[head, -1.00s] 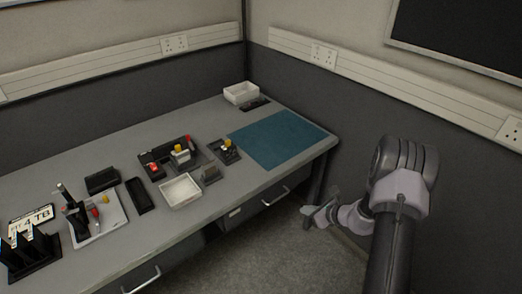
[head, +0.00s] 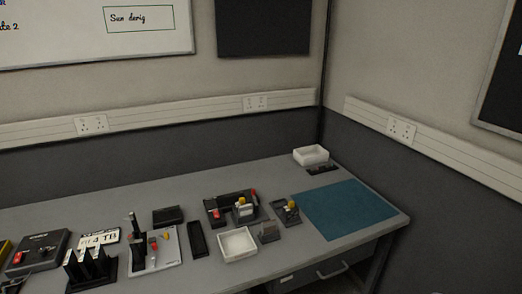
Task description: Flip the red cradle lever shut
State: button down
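A black cradle fixture (head: 231,206) stands on the grey bench, right of centre. It carries a red part (head: 216,214) at its left, a yellow-topped grey block (head: 242,208) in the middle and an upright red part (head: 254,194) at its right end. I cannot tell at this size which red part is the lever, or whether it is open or shut. A smaller dark fixture with a yellow knob (head: 292,206) stands to its right. My gripper is not in view.
A white tray (head: 238,257) and small grey stand (head: 269,236) lie in front of the cradle. A white plate (head: 166,257) with a dark upright tool and coloured parts stands left. A teal mat (head: 350,212) is clear at right. A white bin (head: 312,149) stands at the back corner.

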aim_at(253, 190)
jog(key=i+j, duration=0.25)
jog(key=i, duration=0.15)
jog(key=i+j+u, duration=0.1)
jog(key=i+j, duration=0.4)
jog(key=i, duration=0.25)
jog(key=j+u, duration=0.05)
